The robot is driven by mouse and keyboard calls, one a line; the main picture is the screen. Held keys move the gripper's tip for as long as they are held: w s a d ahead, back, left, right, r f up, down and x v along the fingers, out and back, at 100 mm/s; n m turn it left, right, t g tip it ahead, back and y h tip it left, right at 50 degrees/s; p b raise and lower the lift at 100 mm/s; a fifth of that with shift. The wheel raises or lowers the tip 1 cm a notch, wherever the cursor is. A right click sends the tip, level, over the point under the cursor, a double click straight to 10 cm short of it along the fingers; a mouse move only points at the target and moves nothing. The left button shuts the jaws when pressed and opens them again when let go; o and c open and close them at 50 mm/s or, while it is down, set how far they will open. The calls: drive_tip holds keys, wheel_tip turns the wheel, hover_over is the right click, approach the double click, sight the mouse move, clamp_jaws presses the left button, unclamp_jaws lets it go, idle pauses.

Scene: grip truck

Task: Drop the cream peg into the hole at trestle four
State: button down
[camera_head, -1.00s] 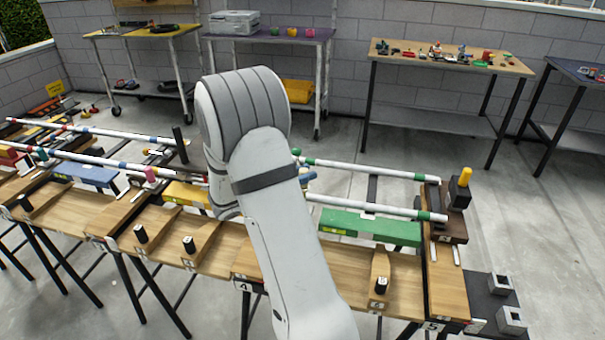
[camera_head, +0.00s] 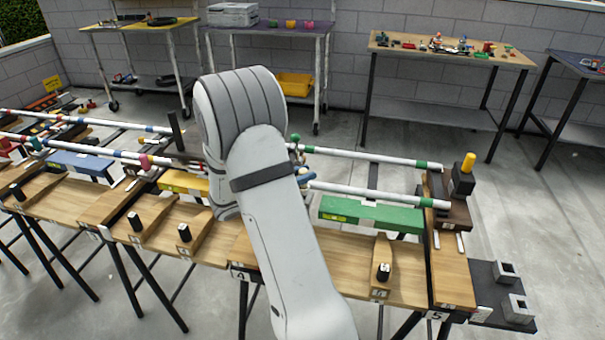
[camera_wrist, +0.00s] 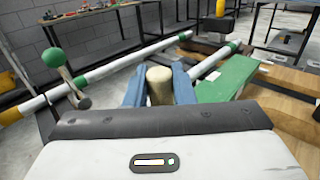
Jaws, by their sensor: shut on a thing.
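The cream peg (camera_wrist: 159,86) stands upright between the blue fingers of my gripper (camera_wrist: 160,90) in the wrist view. The gripper is shut on it. In the head view my arm hides the peg and most of the gripper; a bit of blue finger shows right of the arm. The label for trestle four (camera_head: 238,275) is on the bench's front edge, just left of my forearm. I cannot make out the hole there, as my arm covers that part of the bench.
White rails (camera_head: 375,195) run along the bench behind a green block (camera_head: 370,214). A green ball on a lever (camera_wrist: 53,58) stands left of my gripper in the wrist view. A yellow peg (camera_head: 468,162) stands upright in a black block at the right end. Black pegs (camera_head: 184,232) stand along the front.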

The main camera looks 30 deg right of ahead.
drive_tip(key=shift+f+b, duration=0.6)
drive_tip(key=shift+f, duration=0.75)
drive_tip(key=c, duration=1.1)
unclamp_jaws()
drive_tip(key=shift+c, duration=0.2)
drive_tip(key=a, duration=0.8)
drive_tip(key=shift+w+p, duration=0.25)
drive_tip(key=shift+p, duration=0.1)
drive_tip(key=shift+d, duration=0.1)
